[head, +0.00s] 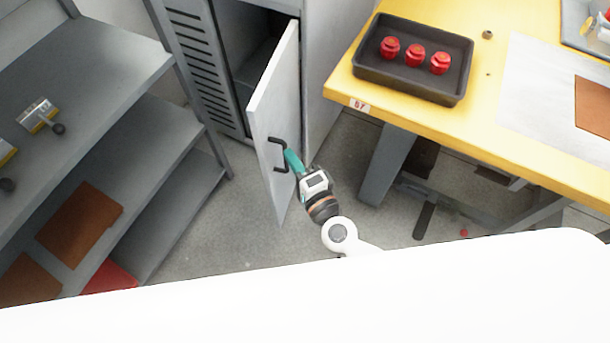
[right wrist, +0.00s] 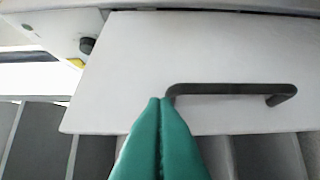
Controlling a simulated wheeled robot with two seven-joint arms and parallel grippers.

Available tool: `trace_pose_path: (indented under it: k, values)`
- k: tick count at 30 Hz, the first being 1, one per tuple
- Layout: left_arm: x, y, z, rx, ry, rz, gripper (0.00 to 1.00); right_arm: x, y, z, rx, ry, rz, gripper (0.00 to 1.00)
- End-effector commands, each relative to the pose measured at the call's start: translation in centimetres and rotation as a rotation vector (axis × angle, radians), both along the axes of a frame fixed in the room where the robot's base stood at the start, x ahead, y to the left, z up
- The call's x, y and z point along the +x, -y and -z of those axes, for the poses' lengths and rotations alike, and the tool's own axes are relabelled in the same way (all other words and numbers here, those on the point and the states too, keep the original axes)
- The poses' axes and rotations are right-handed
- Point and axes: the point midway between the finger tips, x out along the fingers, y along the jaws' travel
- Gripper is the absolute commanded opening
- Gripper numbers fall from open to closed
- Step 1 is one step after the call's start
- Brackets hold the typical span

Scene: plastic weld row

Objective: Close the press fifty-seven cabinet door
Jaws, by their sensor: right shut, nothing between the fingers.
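The cabinet door (head: 276,108) is light grey and stands open, swung out from the grey cabinet (head: 262,50) at the top middle of the head view. A black bar handle (head: 275,155) is on its outer face. My right gripper (head: 291,159) has teal fingers, shut and empty, at the handle. In the right wrist view the fingertips (right wrist: 160,100) overlap the left end of the handle (right wrist: 230,89) on the door face (right wrist: 200,50); I cannot tell whether they touch it. My left gripper is out of view.
A yellow table (head: 500,130) with a "57" label (head: 359,105) stands right of the door. It carries a black tray (head: 458,99) with three red parts (head: 414,54). Grey shelves (head: 90,70) stand on the left. The floor (head: 245,215) between is clear.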

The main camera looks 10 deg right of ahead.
Motion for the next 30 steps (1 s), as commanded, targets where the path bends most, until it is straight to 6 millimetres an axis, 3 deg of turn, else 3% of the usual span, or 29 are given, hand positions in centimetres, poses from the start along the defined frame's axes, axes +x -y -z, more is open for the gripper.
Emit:
trace_pose_path:
  k: [1, 9, 30]
  values:
    - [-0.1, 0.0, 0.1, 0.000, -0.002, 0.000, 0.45, 0.9, -0.6, -0.2, 0.004, 0.000, 0.000, 0.00]
    - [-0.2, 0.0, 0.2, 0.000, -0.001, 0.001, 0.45, 1.9, -3.5, 0.0, 0.002, -0.002, -0.001, 0.00]
    - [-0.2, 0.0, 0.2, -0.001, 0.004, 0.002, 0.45, 2.2, -4.4, 0.0, 0.003, -0.003, 0.049, 0.00]
